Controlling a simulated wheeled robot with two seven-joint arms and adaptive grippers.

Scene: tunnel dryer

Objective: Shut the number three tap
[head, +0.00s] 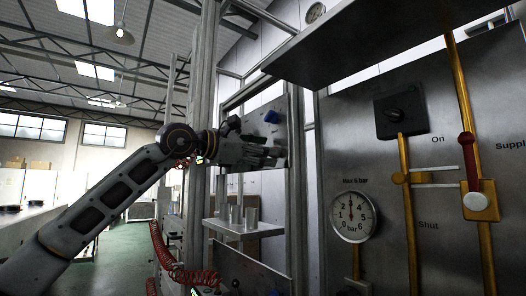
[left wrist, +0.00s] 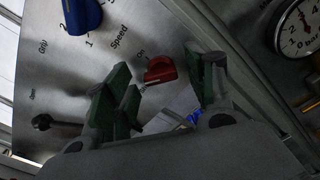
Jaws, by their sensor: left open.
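A brass tap (head: 480,200) with an upright red lever (head: 468,160) is on the steel panel at the right in the head view. The words On, Shut and Supply stand near it. No number three is legible, so I cannot tell which tap bears it. My left gripper (head: 272,156) is left of that panel, well apart from the tap, in front of a smaller control panel (head: 262,132). In the left wrist view its fingers (left wrist: 162,92) are open and empty. A red knob (left wrist: 160,71) shows beyond the gap between them. My right gripper is out of view.
A pressure gauge (head: 352,217) and a black switch box (head: 401,109) are on the right panel. A blue knob (left wrist: 84,14) is on the control panel. A metal shelf (head: 243,227) with several cups is below my gripper. An upright frame post (head: 298,190) stands between the panels.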

